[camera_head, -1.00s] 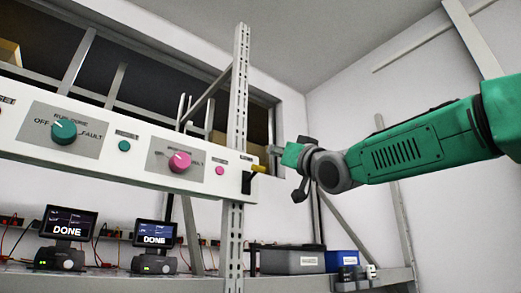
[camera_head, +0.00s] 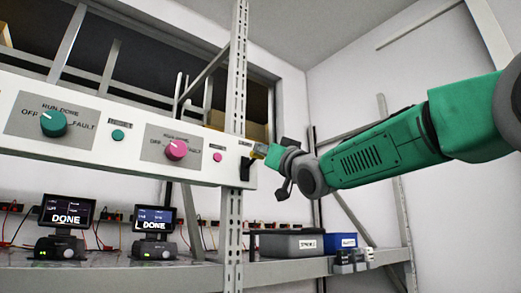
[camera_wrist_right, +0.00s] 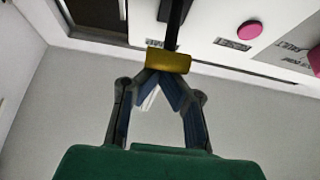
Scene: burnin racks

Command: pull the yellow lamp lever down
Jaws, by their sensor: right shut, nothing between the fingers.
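The yellow lamp lever (camera_head: 259,151) sticks out at the right end of the white control panel (camera_head: 215,172), above a black part (camera_head: 246,170). In the right wrist view, its yellow end (camera_wrist_right: 168,62) sits on a dark stem (camera_wrist_right: 178,22). My right gripper (camera_head: 267,152) comes in from the right with its tips at the yellow end. In the right wrist view, the shut fingertips (camera_wrist_right: 161,76) meet just under the yellow end, with nothing between them. They look touching or very close; I cannot tell which. My left gripper is out of view.
The panel carries a teal knob (camera_head: 54,123), a pink knob (camera_head: 176,149) and small round buttons. A slotted metal post (camera_head: 236,70) stands by the lever. Below, a shelf (camera_head: 285,273) holds two DONE displays, a grey bin (camera_head: 290,244) and a blue bin (camera_head: 343,240).

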